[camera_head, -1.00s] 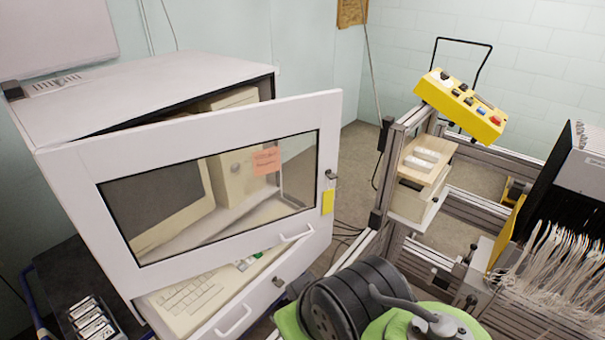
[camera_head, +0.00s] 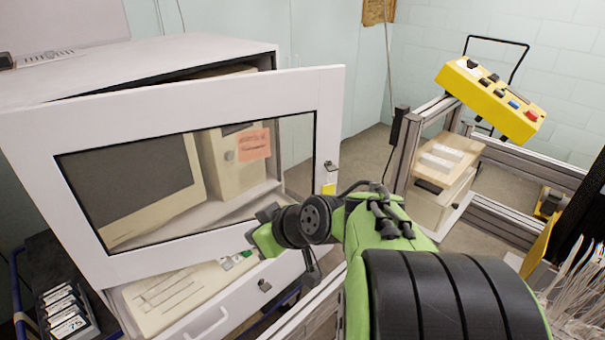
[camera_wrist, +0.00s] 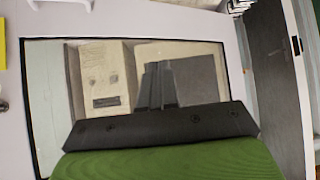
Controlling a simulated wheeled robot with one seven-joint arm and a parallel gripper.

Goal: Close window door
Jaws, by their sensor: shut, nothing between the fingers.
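The window door (camera_head: 329,105) is a white frame around a clear pane on the front of a white computer cabinet (camera_head: 150,62). It stands ajar, with a dark gap along its top. My gripper (camera_head: 262,236) is in front of the door's lower right part in the head view, partly hidden by my green and black wrist. In the wrist view my gripper (camera_wrist: 157,84) is shut and empty, facing the pane, with the door frame (camera_wrist: 130,22) around it. I cannot tell whether the fingers touch the pane. The door's lower handle is hidden by my arm in the head view.
Below the door, a keyboard (camera_head: 180,292) lies in an open white drawer (camera_head: 222,318). A latch (camera_head: 330,166) and a yellow tag (camera_head: 328,188) are on the door's right edge. A yellow control box (camera_head: 490,98) and a metal loom frame (camera_head: 520,165) stand at the right.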

